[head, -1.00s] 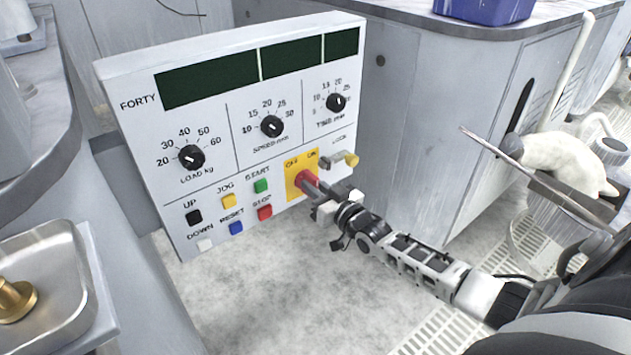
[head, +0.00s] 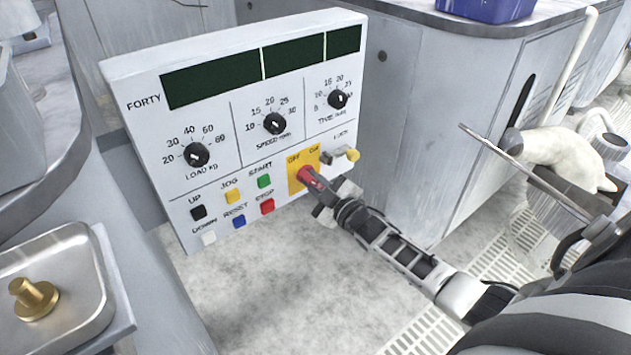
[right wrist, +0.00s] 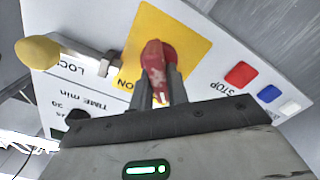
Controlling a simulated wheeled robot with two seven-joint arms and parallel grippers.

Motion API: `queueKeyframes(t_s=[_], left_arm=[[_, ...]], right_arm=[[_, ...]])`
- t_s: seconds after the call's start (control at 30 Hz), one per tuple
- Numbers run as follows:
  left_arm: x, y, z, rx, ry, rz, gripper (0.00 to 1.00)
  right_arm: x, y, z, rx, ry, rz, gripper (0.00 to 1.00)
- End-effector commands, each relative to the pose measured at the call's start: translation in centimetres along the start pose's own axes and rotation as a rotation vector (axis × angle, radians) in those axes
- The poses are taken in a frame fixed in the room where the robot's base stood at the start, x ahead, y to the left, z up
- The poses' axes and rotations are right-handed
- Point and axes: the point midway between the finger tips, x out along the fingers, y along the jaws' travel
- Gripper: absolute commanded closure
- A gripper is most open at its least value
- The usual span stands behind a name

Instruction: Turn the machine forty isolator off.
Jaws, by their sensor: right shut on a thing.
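The machine forty control panel (head: 225,150) stands upright, marked FORTY at its left. Its isolator has a red handle (head: 307,176) on a yellow plate (head: 301,162) marked OFF at left and ON at right. My right gripper (head: 319,184) is shut on the red handle. In the right wrist view, the two fingers (right wrist: 162,88) lie on either side of the red handle (right wrist: 154,62), over the yellow plate (right wrist: 190,35). I cannot tell exactly which mark the handle points to. My left gripper is in neither view.
A yellow-tipped lock part (head: 352,154) sticks out just right of the isolator. The red STOP button (head: 267,206) and other coloured buttons are close on the left. A metal tray (head: 85,325) with a brass piece (head: 33,298) is at lower left.

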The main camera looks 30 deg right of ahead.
Motion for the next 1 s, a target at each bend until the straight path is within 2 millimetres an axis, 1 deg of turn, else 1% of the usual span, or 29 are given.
queueKeyframes(t_s=[0.3, 0.73, 0.77, 0.8, 0.83, 1.0], left_arm=[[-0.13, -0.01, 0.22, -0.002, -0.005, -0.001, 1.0], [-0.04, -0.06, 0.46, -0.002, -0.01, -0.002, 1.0], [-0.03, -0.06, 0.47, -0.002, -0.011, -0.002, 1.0], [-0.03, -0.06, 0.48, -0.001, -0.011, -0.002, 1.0], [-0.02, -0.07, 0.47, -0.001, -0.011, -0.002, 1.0], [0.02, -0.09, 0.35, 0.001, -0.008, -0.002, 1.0]], right_arm=[[-0.08, -0.19, 0.05, -0.08, 0.0, -0.002, 1.0], [-0.08, -0.19, 0.06, -0.089, 0.0, -0.003, 1.0], [-0.08, -0.19, 0.06, -0.089, 0.0, -0.003, 0.78], [-0.08, -0.19, 0.06, -0.088, 0.0, -0.003, 0.67], [-0.08, -0.18, 0.05, -0.088, 0.0, -0.003, 0.62], [-0.04, -0.12, 0.03, -0.086, 0.0, -0.001, 0.62]])
